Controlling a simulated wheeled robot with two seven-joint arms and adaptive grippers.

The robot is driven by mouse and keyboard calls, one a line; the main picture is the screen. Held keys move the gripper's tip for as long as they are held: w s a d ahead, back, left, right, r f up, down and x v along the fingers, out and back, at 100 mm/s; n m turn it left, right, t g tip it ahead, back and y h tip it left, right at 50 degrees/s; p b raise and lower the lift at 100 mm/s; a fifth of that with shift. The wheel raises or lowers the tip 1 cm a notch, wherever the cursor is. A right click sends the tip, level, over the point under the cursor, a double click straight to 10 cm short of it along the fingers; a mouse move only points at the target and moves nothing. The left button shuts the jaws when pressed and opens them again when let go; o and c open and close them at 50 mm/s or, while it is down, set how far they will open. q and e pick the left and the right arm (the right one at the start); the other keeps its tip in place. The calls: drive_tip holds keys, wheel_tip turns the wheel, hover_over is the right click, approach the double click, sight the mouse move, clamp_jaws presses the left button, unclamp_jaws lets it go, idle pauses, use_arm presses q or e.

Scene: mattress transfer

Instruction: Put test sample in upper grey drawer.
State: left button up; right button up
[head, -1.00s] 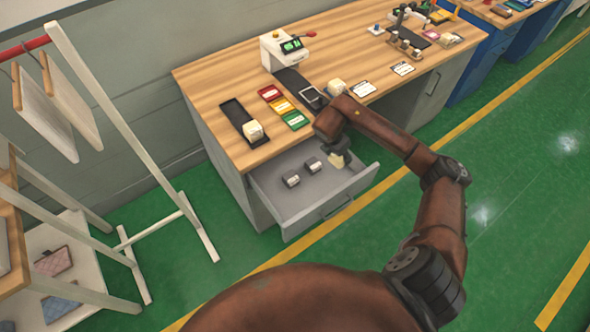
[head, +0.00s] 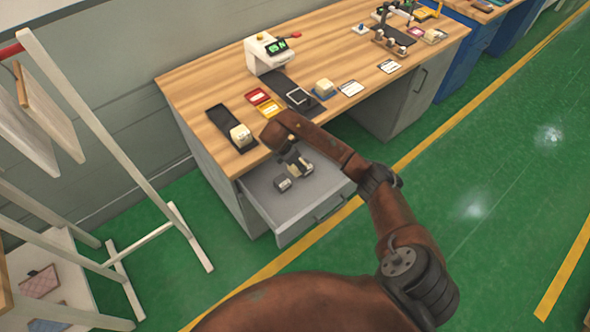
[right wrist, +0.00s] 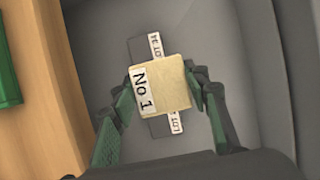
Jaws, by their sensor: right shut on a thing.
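The test sample (right wrist: 172,85) is a cream block with a white "No 1" label, in the right wrist view. My right gripper (right wrist: 160,92) is shut on it, one finger on each side. In the head view my right gripper (head: 295,163) is over the open upper grey drawer (head: 302,208), and the sample is mostly hidden by it. Below the sample, dark blocks with white labels lie in the drawer, one showing at the top (right wrist: 137,47) and one at the bottom (right wrist: 158,127). I cannot tell whether the sample touches them. My left gripper is not in view.
A cream block (head: 241,136) sits on a black tray on the wooden desk (head: 200,88). Another cream block (head: 325,86) stands farther right, near a white device (head: 265,54). A white rack (head: 100,140) stands left. The drawer's front part looks clear.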

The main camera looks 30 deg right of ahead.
sight(295, 168)
drive_tip(key=shift+w+a+f, duration=0.15)
drive_tip(key=shift+a+f, duration=0.1)
drive_tip(key=shift+f, duration=0.1)
wheel_tip(295, 168, down, 3)
drive_tip(key=shift+a+r+b, duration=0.15)
drive_tip(key=shift+b, duration=0.25)
drive_tip(key=shift+w+f, duration=0.1)
drive_tip(key=shift+f, duration=0.15)
drive_tip(key=shift+f, duration=0.15)
drive_tip(key=o, duration=1.2)
drive_tip(key=shift+r, duration=0.25)
drive_tip(key=p+v, duration=0.2)
drive_tip(key=v, duration=0.9)
drive_tip(key=shift+r, duration=0.35)
